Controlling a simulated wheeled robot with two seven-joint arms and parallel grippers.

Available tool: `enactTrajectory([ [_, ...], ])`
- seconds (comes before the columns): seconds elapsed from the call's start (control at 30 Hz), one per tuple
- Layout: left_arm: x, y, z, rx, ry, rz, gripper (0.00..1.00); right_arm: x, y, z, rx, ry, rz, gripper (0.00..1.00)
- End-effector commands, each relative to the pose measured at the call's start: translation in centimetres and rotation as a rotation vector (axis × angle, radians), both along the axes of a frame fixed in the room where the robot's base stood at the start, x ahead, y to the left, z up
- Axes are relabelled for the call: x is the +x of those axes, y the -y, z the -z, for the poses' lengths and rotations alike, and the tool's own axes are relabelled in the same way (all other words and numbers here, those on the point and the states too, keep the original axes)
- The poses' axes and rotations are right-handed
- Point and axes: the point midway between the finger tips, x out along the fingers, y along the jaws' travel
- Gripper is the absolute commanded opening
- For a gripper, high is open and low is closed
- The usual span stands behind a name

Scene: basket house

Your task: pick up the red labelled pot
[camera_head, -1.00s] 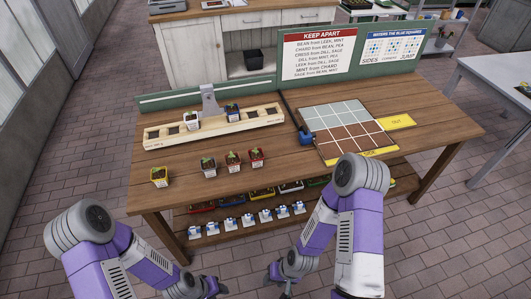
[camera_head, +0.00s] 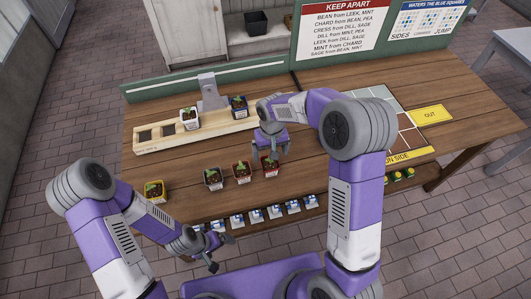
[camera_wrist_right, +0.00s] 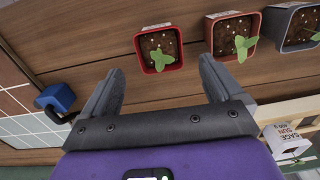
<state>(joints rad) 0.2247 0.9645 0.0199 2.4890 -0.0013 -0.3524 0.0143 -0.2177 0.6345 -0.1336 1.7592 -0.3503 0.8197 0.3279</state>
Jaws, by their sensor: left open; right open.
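The red pot (camera_head: 270,168) holds a small green seedling and stands at the right end of a row on the wooden table. It also shows in the right wrist view (camera_wrist_right: 158,62), just beyond the fingertips and roughly centred between them. My right gripper (camera_head: 269,152) is open and empty, pointing down close above and behind this pot; its fingers (camera_wrist_right: 160,75) do not appear to touch it. Its label cannot be read. A second pot with a reddish rim (camera_wrist_right: 232,52) stands beside it. My left gripper (camera_head: 211,266) is open and empty in front of the table.
A grey pot (camera_head: 213,180) and a yellow pot (camera_head: 154,193) stand farther left. A wooden rack (camera_head: 155,145) with two pots lies behind the row. A blue watering can (camera_wrist_right: 58,97) stands by the tiled board (camera_wrist_right: 25,125). A "KEEP APART" sign (camera_head: 343,27) stands behind.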

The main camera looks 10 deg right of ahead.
Motion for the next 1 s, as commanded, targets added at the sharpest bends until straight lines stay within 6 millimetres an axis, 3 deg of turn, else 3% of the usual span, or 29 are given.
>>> enactTrajectory([
  [0.17, -0.1, 0.0, 0.3, -0.001, -0.003, 0.001, 0.96, 0.2, 0.2, 0.4, -0.018, -0.003, 0.003, 0.94],
  [0.6, -0.1, 0.0, 1.3, 0.000, -0.002, 0.001, 0.96, -0.4, -0.1, 6.2, -0.017, -0.004, 0.003, 0.94],
  [0.9, -0.1, 0.0, 1.3, 0.000, -0.002, 0.001, 0.96, -0.3, -0.1, 6.7, -0.015, -0.001, 0.003, 0.94],
  [1.0, -0.1, 0.0, 1.3, 0.000, -0.002, 0.001, 0.96, -0.3, -0.1, 6.7, -0.015, -0.001, 0.002, 0.81],
])
